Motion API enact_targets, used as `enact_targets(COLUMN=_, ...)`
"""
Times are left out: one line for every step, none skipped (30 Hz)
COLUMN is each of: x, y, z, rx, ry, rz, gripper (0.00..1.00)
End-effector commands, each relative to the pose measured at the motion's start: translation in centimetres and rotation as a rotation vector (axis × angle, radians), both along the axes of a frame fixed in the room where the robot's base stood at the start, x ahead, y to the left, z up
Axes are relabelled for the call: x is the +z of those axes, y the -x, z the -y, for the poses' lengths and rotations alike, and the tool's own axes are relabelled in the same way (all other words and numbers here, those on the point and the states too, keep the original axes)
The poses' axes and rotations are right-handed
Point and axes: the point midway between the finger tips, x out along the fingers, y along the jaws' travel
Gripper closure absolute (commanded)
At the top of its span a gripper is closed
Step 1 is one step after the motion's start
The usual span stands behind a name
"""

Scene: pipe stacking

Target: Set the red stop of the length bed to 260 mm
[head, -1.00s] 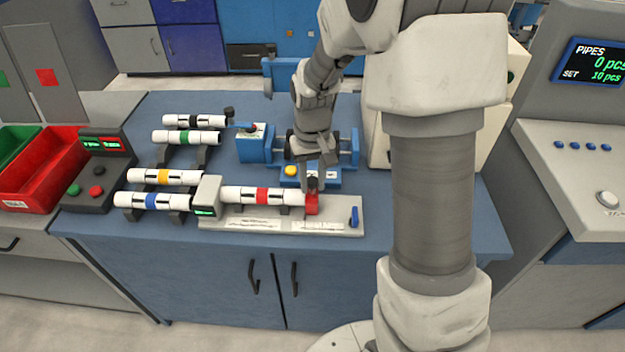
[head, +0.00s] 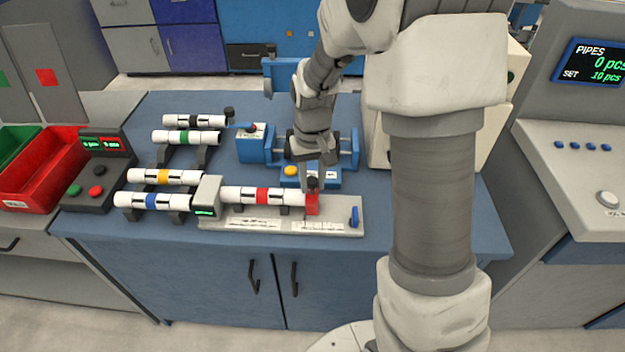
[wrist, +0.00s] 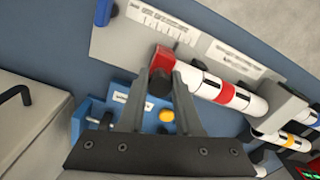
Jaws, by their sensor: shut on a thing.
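The length bed (head: 345,228) is a pale grey plate at the front of the blue table, with printed scales I cannot read. Its red stop (head: 312,205) stands near the right end of a white pipe with a red band (head: 262,196) lying along the bed. In the wrist view the red stop (wrist: 162,62) shows beyond my fingers. My gripper (head: 312,184) points down at the stop and is shut on its dark top knob; in the wrist view my gripper (wrist: 160,85) partly hides that knob. A blue lever (head: 355,216) stands at the bed's right end.
A grey block with a small green display (head: 205,212) stands at the bed's left end. Several banded pipes lie on racks at left, including a blue-banded pipe (head: 150,201). A blue fixture with a yellow button (head: 291,171) sits just behind the bed.

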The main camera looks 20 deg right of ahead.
Motion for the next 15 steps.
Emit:
enact_targets(x=0.1, y=-0.1, z=0.0, rx=0.0, ry=0.0, rz=0.002, gripper=1.0)
enact_targets(x=0.1, y=-0.1, z=0.0, rx=0.0, ry=0.0, rz=0.002, gripper=1.0)
enact_targets(x=0.1, y=-0.1, z=0.0, rx=0.0, ry=0.0, rz=0.002, gripper=1.0)
enact_targets(x=0.1, y=0.0, z=0.1, rx=-0.001, ry=0.0, rz=0.002, gripper=1.0)
enact_targets(x=0.1, y=0.0, z=0.3, rx=-0.002, ry=0.0, rz=0.002, gripper=1.0)
enact_targets(x=0.1, y=0.2, z=0.8, rx=-0.003, ry=0.001, rz=0.001, gripper=1.0)
enact_targets(x=0.1, y=0.3, z=1.3, rx=-0.003, ry=0.001, rz=0.001, gripper=1.0)
enact_targets(x=0.2, y=0.5, z=1.9, rx=-0.006, ry=0.001, rz=0.001, gripper=1.0)
enact_targets(x=0.2, y=0.8, z=2.7, rx=-0.006, ry=0.002, rz=0.001, gripper=1.0)
enact_targets(x=0.2, y=1.0, z=3.3, rx=-0.007, ry=0.002, rz=0.001, gripper=1.0)
enact_targets(x=0.2, y=1.2, z=3.9, rx=-0.006, ry=0.002, rz=0.001, gripper=1.0)
enact_targets(x=0.2, y=1.4, z=4.6, rx=-0.006, ry=0.002, rz=0.001, gripper=1.0)
enact_targets(x=0.2, y=1.5, z=5.0, rx=-0.006, ry=0.001, rz=0.002, gripper=1.0)
enact_targets(x=0.1, y=1.6, z=5.4, rx=-0.005, ry=0.001, rz=0.002, gripper=1.0)
enact_targets(x=0.1, y=1.8, z=5.8, rx=-0.004, ry=0.001, rz=0.003, gripper=1.0)
